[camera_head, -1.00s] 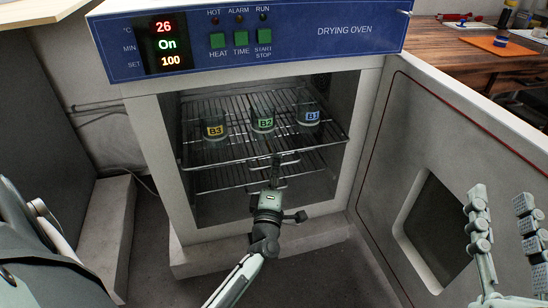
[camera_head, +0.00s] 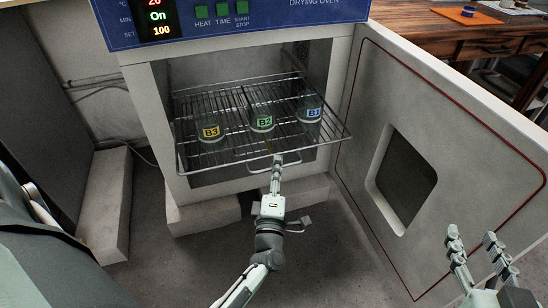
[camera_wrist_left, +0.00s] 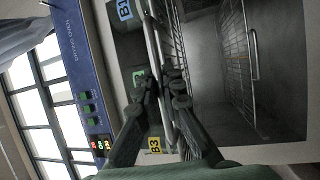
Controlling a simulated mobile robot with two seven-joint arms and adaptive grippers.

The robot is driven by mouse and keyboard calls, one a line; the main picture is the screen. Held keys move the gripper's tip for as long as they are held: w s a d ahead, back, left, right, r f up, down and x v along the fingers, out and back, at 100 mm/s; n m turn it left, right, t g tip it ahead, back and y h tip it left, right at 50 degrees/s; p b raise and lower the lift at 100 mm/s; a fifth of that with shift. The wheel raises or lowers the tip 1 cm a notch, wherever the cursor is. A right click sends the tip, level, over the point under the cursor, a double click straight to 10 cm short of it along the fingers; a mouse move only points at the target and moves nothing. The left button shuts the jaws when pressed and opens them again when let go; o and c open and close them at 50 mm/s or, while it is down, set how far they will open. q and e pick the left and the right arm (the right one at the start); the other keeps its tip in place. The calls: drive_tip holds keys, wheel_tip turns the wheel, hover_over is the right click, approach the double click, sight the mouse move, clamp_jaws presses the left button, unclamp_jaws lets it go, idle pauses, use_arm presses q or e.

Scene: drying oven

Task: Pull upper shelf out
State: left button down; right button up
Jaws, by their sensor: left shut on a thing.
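The upper shelf (camera_head: 225,160) is a wire rack that sticks out of the front of the drying oven, roughly level. Three labelled glass vessels stand on it: B3 (camera_head: 211,133), B2 (camera_head: 262,120) and B1 (camera_head: 309,111). My left gripper (camera_head: 277,160) is shut on the shelf's front handle, just right of the middle of the front edge. In the left wrist view my left gripper's fingers (camera_wrist_left: 165,82) close around the shelf's front bar (camera_wrist_left: 154,45). My right gripper (camera_head: 473,239) is open and empty at the lower right, away from the shelf.
The oven door (camera_head: 360,130) stands wide open on the right. A lower rack (camera_wrist_left: 236,60) is inside the oven in the left wrist view. A wooden desk (camera_head: 440,30) is at the back right. The floor (camera_head: 330,255) before the oven is clear.

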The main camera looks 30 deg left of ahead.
use_arm(q)
drive_tip(key=shift+s+d, duration=0.25)
drive_tip(key=shift+d, duration=0.1)
drive_tip(key=c, duration=1.6)
unclamp_jaws()
drive_tip(key=shift+c, duration=0.2)
